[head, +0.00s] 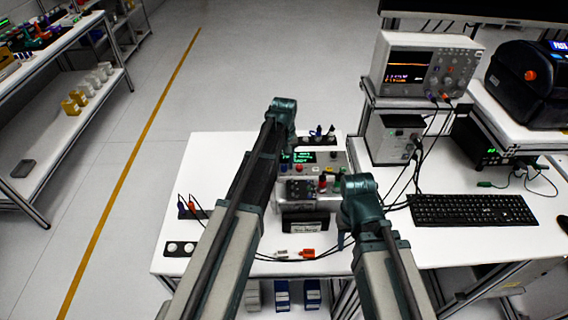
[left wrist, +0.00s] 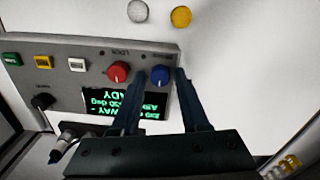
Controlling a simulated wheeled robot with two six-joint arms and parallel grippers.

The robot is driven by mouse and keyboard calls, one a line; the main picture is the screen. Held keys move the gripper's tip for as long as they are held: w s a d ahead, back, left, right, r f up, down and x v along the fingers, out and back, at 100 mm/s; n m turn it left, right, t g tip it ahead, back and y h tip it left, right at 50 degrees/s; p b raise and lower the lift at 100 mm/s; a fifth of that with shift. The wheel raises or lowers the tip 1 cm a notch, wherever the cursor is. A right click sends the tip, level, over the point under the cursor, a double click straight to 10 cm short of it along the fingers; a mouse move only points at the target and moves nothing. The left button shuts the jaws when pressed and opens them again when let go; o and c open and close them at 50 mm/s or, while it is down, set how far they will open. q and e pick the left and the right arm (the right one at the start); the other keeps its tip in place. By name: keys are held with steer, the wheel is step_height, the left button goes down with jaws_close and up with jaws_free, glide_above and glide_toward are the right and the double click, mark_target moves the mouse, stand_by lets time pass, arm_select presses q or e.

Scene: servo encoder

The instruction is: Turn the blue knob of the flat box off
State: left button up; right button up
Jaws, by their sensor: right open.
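The flat grey box (head: 337,160) with a green-lit screen stands on the white table. In the left wrist view, upside down, its panel (left wrist: 90,52) shows a blue knob (left wrist: 160,75) beside a red knob (left wrist: 118,72), near the screen (left wrist: 122,104). My left gripper (left wrist: 160,74) is open, its two fingers on either side of the blue knob, with small gaps seeming to show.
A dark unit (head: 300,190) stands in front of the box. Cables and connectors (head: 307,253) lie at the table's front. A keyboard (head: 473,210), an oscilloscope (head: 425,65) and a power supply (head: 393,138) are at the right. The table's left part is mostly bare.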

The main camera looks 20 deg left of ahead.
mark_target(284, 166)
arm_select(q)
steer(key=shift+o, duration=0.9)
step_height(284, 166, up, 14)
steer(key=p, duration=1.3)
steer(key=shift+p, duration=0.4)
arm_select(e)
step_height(284, 166, up, 14)
arm_select(q)
steer(key=shift+f, duration=0.15)
arm_select(e)
steer(key=shift+f, duration=0.1)
